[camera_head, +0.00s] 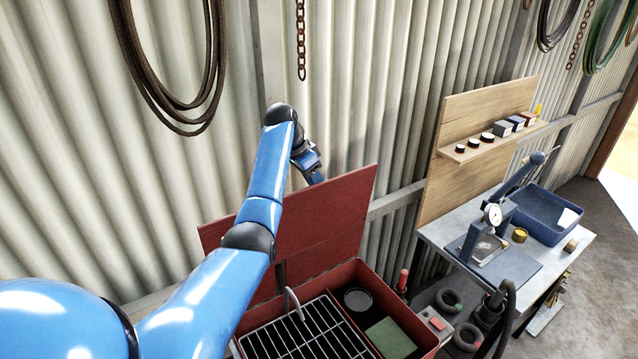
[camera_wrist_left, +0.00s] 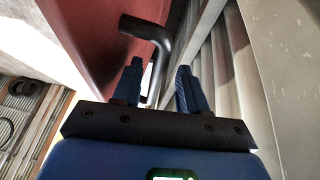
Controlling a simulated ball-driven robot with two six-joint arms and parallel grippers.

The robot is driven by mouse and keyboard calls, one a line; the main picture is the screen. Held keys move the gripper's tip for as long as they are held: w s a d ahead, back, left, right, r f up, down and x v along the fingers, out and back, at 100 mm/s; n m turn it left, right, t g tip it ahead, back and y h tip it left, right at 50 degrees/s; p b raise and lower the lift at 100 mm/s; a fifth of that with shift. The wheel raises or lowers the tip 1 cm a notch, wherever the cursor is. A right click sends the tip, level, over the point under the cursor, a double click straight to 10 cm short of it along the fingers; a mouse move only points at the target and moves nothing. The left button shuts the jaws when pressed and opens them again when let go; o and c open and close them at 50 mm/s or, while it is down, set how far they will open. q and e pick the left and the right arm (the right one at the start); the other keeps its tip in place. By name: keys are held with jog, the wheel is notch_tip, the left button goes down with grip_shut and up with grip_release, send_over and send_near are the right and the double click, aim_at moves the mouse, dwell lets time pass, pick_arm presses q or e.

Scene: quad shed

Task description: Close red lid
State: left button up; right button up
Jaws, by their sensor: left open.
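The red lid (camera_head: 325,225) stands open and raised at the back of a red box (camera_head: 400,308). My left arm crosses in front of it, hiding part of it. My left gripper (camera_head: 316,176) is at the lid's upper edge, towards the wall. In the left wrist view the gripper (camera_wrist_left: 160,82) is open, with both fingers apart. A dark bent bar (camera_wrist_left: 150,32) runs beside the red lid (camera_wrist_left: 92,30) and down behind the gap between the fingers. I cannot tell whether the fingers touch it. My right gripper is not in view.
The corrugated wall (camera_head: 405,110) is close behind the lid. Inside the box are a black grate (camera_head: 308,335), a curved grey spout (camera_head: 294,303) and a green pad (camera_head: 391,338). A workbench (camera_head: 436,234) with a blue bin (camera_head: 541,218) stands at the right.

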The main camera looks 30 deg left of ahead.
pick_arm(q)
jog(key=shift+s+d+r, duration=0.1)
jog(key=shift+s+r, duration=0.05)
jog(key=shift+s, duration=0.1)
jog(key=shift+w, duration=0.25)
grip_shut()
